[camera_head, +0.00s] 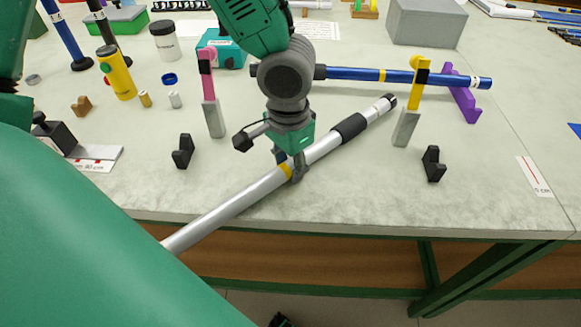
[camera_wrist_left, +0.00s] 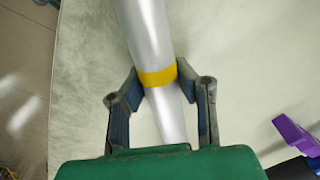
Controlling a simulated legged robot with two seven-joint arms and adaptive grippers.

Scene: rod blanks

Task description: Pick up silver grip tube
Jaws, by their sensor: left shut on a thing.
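The silver grip tube (camera_head: 237,202) is a long silver rod with a yellow band and a black grip section near its far right end. It slants from the lower left, past the table's front edge, up to the right. My left gripper (camera_head: 294,170) is shut on it at the yellow band. In the left wrist view the tube (camera_wrist_left: 148,35) runs between the two fingers (camera_wrist_left: 162,95), with the yellow band at the fingertips. I cannot tell whether the tube touches the table. Its lower left end is hidden behind my green arm. My right gripper is not in view.
Two black V-shaped rests (camera_head: 183,151) and (camera_head: 433,164) stand left and right of the tube. Behind it, a blue rod (camera_head: 352,74) lies near pink-topped (camera_head: 207,70) and yellow-topped (camera_head: 419,80) posts and a purple stand (camera_head: 462,95). A yellow canister (camera_head: 117,73) stands left.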

